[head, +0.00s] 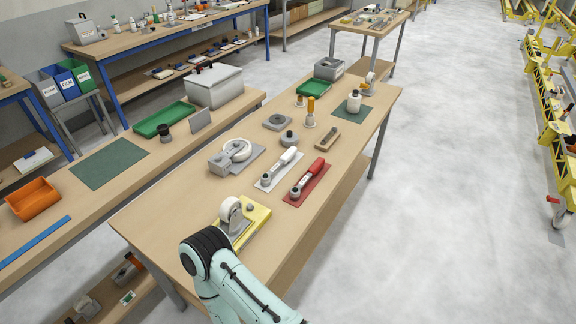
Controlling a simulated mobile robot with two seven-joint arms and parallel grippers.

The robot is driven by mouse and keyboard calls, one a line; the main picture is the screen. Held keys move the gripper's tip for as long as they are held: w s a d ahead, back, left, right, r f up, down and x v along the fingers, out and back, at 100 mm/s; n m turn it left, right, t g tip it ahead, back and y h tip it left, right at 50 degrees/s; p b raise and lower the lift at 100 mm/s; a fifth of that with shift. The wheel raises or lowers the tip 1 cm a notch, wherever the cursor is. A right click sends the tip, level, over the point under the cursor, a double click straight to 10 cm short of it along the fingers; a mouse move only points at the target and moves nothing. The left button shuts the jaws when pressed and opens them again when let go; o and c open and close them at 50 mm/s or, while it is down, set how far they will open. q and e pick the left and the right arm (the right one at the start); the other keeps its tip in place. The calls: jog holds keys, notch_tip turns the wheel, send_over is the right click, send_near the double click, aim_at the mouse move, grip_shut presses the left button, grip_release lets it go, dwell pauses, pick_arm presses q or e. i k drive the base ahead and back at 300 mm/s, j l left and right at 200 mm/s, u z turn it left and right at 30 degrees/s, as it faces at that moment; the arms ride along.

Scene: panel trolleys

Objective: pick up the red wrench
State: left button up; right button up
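A red-handled tool with a grey round head (308,179), which looks like the red wrench, lies on a red mat (320,188) near the right edge of the near wooden table. A similar white-handled tool (281,165) lies on a white mat just left of it. One of my arms rises at the bottom centre, in front of the table. Neither gripper shows in the head view. Nothing is seen touching the red tool.
Near my arm are a yellow plate (255,221) and a caster wheel. A grey caster (235,154), round fittings, a brown block (328,138) and a green tray (313,87) stand further back. The floor right of the table is clear up to yellow trolleys (560,150).

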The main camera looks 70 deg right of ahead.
aim_at(294, 192)
jog(key=k+l+u, duration=0.15)
jog(key=l+u, duration=0.15)
jog(key=k+l+u, duration=0.3)
jog(key=l, duration=0.15)
jog(key=k+l+u, duration=0.2)
jog(key=l, duration=0.2)
jog(key=k+l+u, duration=0.35)
jog(key=k+l, duration=0.75)
